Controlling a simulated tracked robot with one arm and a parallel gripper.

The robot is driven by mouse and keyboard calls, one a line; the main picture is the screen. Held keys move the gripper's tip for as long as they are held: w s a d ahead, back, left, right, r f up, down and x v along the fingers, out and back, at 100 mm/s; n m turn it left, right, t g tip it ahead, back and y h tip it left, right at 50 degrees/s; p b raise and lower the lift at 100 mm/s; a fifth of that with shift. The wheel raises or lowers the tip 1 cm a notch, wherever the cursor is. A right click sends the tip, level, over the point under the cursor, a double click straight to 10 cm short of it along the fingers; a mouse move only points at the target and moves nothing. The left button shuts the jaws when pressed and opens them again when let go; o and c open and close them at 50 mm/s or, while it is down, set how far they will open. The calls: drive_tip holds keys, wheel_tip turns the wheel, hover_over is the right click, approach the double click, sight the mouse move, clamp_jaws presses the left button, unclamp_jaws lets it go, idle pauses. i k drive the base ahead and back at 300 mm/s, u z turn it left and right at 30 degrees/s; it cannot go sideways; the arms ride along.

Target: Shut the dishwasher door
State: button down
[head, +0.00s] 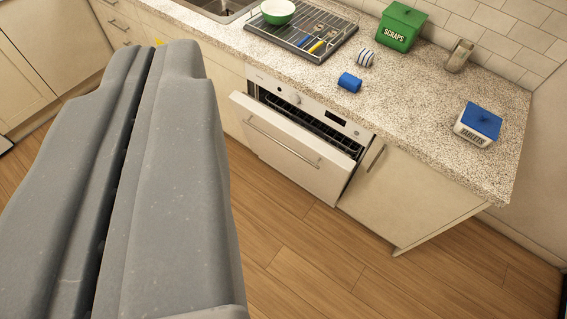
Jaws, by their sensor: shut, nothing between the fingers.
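The dishwasher (300,101) is built in under the counter. Its white door (284,160) is partly open, with its top edge tilted out from the front. A dark gap with part of a rack (310,118) shows between the door and the control panel. A long bar handle (280,142) runs across the upper part of the door. My gripper (154,52) is the large grey two-part shape at the left, with its halves close together along a dark seam. It appears shut and empty. It is left of the door in the picture, and no contact shows.
The speckled counter (420,125) holds a drying rack (303,42), a green bowl (278,11), a blue mug (350,82), a green scraps bin (402,27) and a tablets box (479,124). A cabinet (395,190) stands right of the door. The wooden floor (300,245) in front is clear.

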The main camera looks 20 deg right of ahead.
sight(320, 165)
drive_tip(key=z, duration=0.5)
drive_tip(key=i, duration=0.95)
drive_tip(key=u, duration=0.05)
